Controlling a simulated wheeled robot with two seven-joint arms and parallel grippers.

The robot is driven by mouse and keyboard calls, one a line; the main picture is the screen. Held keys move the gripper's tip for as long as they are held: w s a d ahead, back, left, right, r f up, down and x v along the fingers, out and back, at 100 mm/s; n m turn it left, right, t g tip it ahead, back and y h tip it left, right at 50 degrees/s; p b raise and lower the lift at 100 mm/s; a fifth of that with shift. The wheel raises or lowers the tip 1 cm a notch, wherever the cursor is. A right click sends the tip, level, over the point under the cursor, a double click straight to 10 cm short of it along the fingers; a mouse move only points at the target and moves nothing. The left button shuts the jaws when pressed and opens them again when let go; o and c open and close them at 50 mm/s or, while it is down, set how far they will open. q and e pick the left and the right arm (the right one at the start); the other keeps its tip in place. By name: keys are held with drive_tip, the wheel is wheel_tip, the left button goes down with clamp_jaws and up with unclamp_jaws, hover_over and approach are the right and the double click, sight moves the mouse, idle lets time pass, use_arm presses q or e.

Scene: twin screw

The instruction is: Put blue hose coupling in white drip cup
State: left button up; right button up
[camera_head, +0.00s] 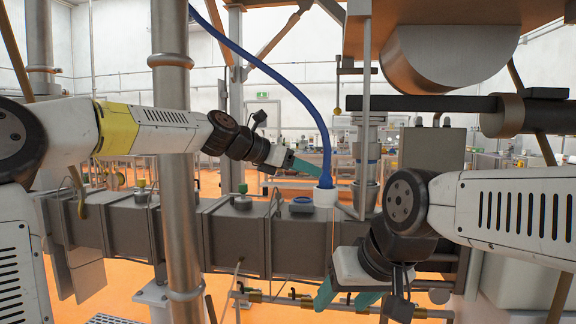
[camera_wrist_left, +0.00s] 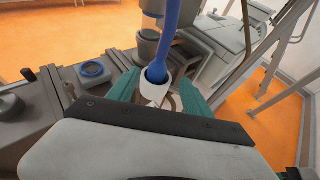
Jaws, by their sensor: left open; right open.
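The blue hose coupling (camera_head: 325,181) is at the low end of the blue hose. It stands upright at the mouth of the white drip cup (camera_head: 325,197), and its lower tip is hidden by the cup. In the left wrist view the coupling (camera_wrist_left: 156,74) shows within the rim of the white cup (camera_wrist_left: 153,92). My left gripper (camera_head: 308,168) is open, its teal fingers to the left of the hose; in the wrist view they lie either side of the cup, apart from it. My right gripper (camera_head: 345,298) is open and empty, low in front of the grey beam.
The blue hose (camera_head: 266,66) hangs in an arc from the upper left. A blue-ringed fitting (camera_head: 302,204) sits on the grey beam (camera_head: 290,238) left of the cup. A metal column (camera_head: 368,165) stands close at right. A steel post (camera_head: 174,200) crosses the left side.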

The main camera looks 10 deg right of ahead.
use_arm(q)
drive_tip(key=s+a+f+m+g+y, duration=0.1)
drive_tip(key=s+a+f+m+y, duration=0.1)
drive_tip(key=s+f+m+y, duration=0.25)
drive_tip(key=s+a+f+m+y, duration=0.1)
drive_tip(key=s+a+f+m, duration=0.1)
drive_tip(key=s+f+m, duration=0.4)
drive_tip(key=s+a+f+m+y, duration=0.2)
drive_tip(key=s+a+f+m, duration=0.1)
drive_tip(key=s+a+m, duration=0.4)
drive_tip(key=s+a+f+m+y, duration=0.2)
drive_tip(key=s+a+f+m, duration=0.2)
drive_tip(key=s+a+m, duration=0.3)
drive_tip(key=s+a, duration=0.4)
drive_tip(key=a, duration=0.3)
drive_tip(key=shift+s+a+t, duration=0.3)
drive_tip(key=shift+a, duration=0.1)
